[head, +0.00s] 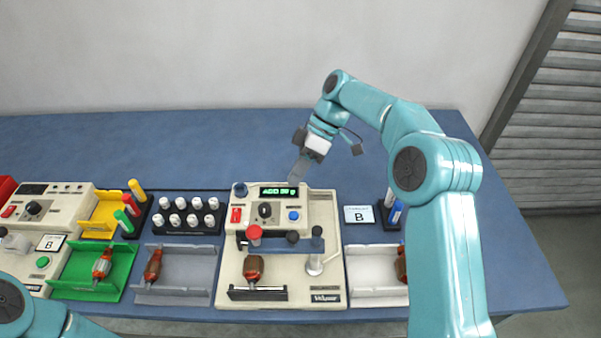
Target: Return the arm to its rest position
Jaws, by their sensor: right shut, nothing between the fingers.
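My right arm (438,200) is teal and comes in from the lower right, bending over at the top toward the middle of the bench. Its gripper (298,172) is shut and empty, pointing down just above and behind the winding machine's green display (279,191). I cannot tell whether it touches the machine. Part of my left arm (20,310) shows at the lower left corner; its gripper is out of view. The winding machine (335,262) is cream, with a red-capped post (254,234) and a copper-brown armature (253,268) at its front.
Left of the machine are a grey tray (190,268) and a green tray (75,275), each with an armature, a rack of white-capped bottles (186,215) and a tester (65,205). A white tray (372,272) and a "B" card (359,215) are at right. The blue bench (110,140) is clear behind.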

